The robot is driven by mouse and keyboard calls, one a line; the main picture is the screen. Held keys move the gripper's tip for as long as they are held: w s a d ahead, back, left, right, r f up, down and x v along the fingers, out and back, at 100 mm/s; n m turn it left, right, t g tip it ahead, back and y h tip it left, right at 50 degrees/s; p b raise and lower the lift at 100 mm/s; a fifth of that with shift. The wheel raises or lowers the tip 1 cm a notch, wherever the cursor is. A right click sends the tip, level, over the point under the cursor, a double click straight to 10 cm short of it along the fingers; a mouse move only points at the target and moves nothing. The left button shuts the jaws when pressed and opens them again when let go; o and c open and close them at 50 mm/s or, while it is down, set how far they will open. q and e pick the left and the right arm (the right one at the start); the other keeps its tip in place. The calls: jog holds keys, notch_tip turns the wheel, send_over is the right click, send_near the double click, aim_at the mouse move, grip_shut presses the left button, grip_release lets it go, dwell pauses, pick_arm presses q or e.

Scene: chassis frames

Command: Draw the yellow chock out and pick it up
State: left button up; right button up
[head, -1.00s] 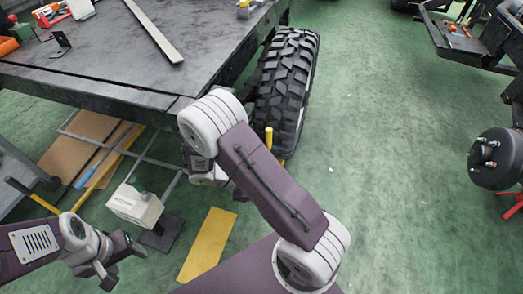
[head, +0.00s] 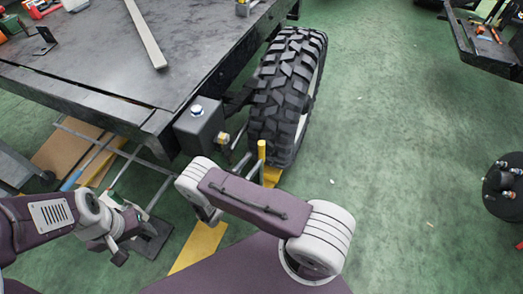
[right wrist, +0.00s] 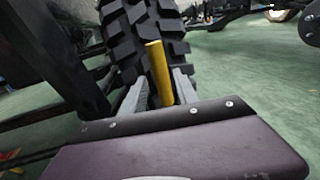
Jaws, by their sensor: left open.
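The yellow chock (head: 271,176) lies on the floor at the foot of the big black tyre (head: 287,95). Its upright yellow handle (head: 262,150) stands beside the tyre. In the right wrist view the handle (right wrist: 158,72) rises between the two grey fingers of my right gripper (right wrist: 160,90). The fingers are apart, and I cannot tell whether either touches the handle. In the head view my right arm's own links largely hide that gripper. My left gripper (head: 114,250) is open and empty at the lower left, away from the chock.
A dark chassis table (head: 110,60) fills the upper left, with a grey box (head: 199,125) at its near corner by the tyre. A flat yellow strip (head: 200,247) lies on the green floor. The floor right of the tyre is mostly clear.

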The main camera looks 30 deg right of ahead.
aim_at(260, 154)
jog(key=shift+w+d, duration=0.1)
jog(key=shift+d, duration=0.15)
jog(key=b+x, duration=0.2)
jog(key=x, duration=0.5)
jog(key=shift+d+f+b, duration=0.15)
jog(key=shift+b, duration=0.25)
jog(key=shift+w+d, duration=0.4)
jog(key=shift+d, duration=0.15)
jog(key=shift+c, duration=0.4)
grip_shut()
